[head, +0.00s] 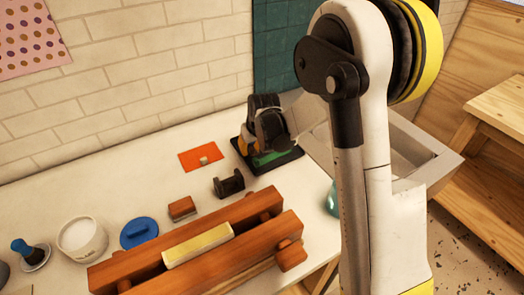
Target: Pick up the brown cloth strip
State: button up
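I cannot make out a brown cloth strip for certain; it may be hidden behind my arm or gripper. A small brown block-like piece (181,208) lies on the white worktop, but its material is unclear. My gripper (264,148) is at the back of the worktop, low over a black tray (292,164) that holds something green (268,158). The fingertips are too small and dark to show whether they are open or what lies between them.
A wooden clamp (235,265) with a pale yellow block (198,245) fills the front. A blue lid (139,232), white tub (82,237), dark holder (229,184) and orange mat (200,156) lie around. A sink (425,160) is at right. The left worktop has free room.

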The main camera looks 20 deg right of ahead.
jog(key=c, duration=0.5)
jog(key=shift+c, duration=0.2)
